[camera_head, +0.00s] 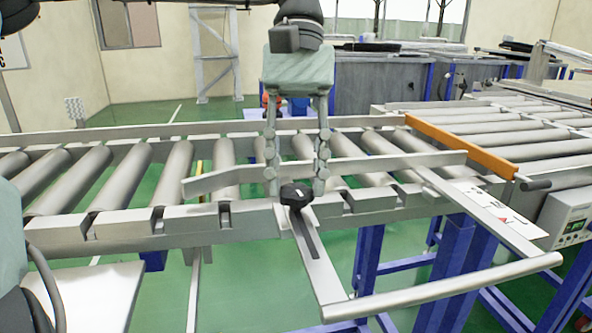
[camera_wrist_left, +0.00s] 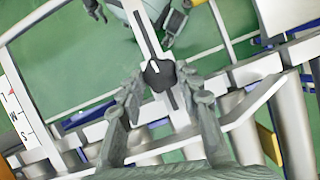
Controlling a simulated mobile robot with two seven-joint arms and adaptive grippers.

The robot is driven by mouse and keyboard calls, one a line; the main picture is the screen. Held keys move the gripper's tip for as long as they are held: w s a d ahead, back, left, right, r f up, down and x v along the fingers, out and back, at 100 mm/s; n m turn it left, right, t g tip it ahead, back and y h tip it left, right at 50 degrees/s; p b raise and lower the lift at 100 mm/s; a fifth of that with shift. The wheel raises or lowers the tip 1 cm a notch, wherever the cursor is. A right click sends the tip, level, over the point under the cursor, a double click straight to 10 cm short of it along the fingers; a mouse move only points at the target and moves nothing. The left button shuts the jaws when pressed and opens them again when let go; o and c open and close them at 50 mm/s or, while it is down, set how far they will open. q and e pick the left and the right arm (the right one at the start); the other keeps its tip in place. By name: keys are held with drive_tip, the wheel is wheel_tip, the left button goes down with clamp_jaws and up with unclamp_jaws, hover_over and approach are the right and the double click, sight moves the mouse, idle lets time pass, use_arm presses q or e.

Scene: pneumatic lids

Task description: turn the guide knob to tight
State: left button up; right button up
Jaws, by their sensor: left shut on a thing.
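The guide knob (camera_head: 296,195) is a small black lobed knob with a short white mark on top. It sits at the upper end of a dark slot in a pale bracket arm (camera_head: 323,268). It also shows in the left wrist view (camera_wrist_left: 159,76). My left gripper (camera_head: 295,186) points down from above, its two grey fingers on either side of the knob and shut on it. The fingers also show in the left wrist view (camera_wrist_left: 160,88). The guide rail (camera_head: 380,168) runs behind the knob, across the rollers. I cannot make out any tight marking. My right gripper is not identifiable.
A roller conveyor (camera_head: 100,232) spans the view. A grey cross bar (camera_head: 450,286) joins the bracket arms in front. A pale scale plate (camera_head: 490,212) with a red mark lies to the right. An orange bar (camera_head: 460,145) and a control box (camera_head: 568,224) stand further right.

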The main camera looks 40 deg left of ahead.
idle(0.3)
use_arm(q)
drive_tip(key=o, duration=1.2)
drive_tip(key=shift+c, duration=0.2)
drive_tip(key=v, duration=1.2)
